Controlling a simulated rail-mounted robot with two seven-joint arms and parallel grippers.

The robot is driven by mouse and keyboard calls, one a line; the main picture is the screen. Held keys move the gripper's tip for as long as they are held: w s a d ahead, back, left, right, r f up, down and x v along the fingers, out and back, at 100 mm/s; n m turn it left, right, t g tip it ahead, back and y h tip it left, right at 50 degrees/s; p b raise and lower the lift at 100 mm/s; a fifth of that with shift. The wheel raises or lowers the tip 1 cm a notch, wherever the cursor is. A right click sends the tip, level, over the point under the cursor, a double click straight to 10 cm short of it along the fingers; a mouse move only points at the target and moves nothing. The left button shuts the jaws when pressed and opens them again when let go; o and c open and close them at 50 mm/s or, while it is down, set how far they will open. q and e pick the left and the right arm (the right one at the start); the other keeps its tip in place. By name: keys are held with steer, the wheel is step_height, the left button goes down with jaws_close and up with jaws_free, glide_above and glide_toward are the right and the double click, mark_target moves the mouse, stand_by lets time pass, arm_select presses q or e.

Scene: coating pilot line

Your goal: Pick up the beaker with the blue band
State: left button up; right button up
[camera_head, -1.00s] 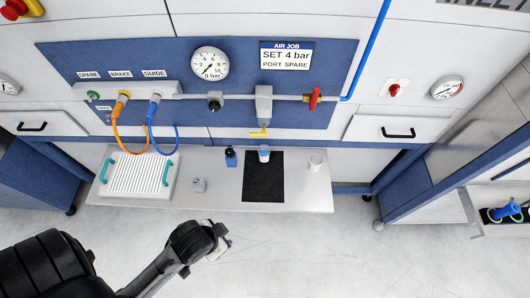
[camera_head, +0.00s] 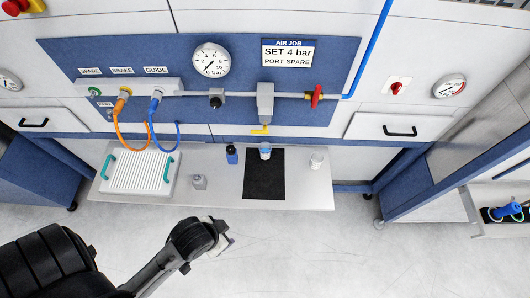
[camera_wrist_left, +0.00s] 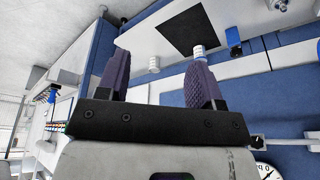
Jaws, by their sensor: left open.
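The beaker with the blue band (camera_head: 265,151) is small and white and stands upright at the back edge of the black mat (camera_head: 264,182) on the bench. In the left wrist view the beaker (camera_wrist_left: 199,52) shows just past the tip of one finger, partly hidden by it. My left gripper (camera_head: 224,243) is in front of the bench, well short of the beaker. In the wrist view its two fingers (camera_wrist_left: 155,70) are spread apart with nothing between them held. My right gripper is in neither view.
A plain white beaker (camera_head: 316,160) stands right of the mat. A ribbed white tray (camera_head: 108,185) with teal handles is at the left. A yellow-ended valve (camera_head: 261,129) hangs above the banded beaker.

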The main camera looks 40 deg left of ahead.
arm_select(q)
steer(key=o, duration=0.6)
steer(key=shift+c, duration=0.2)
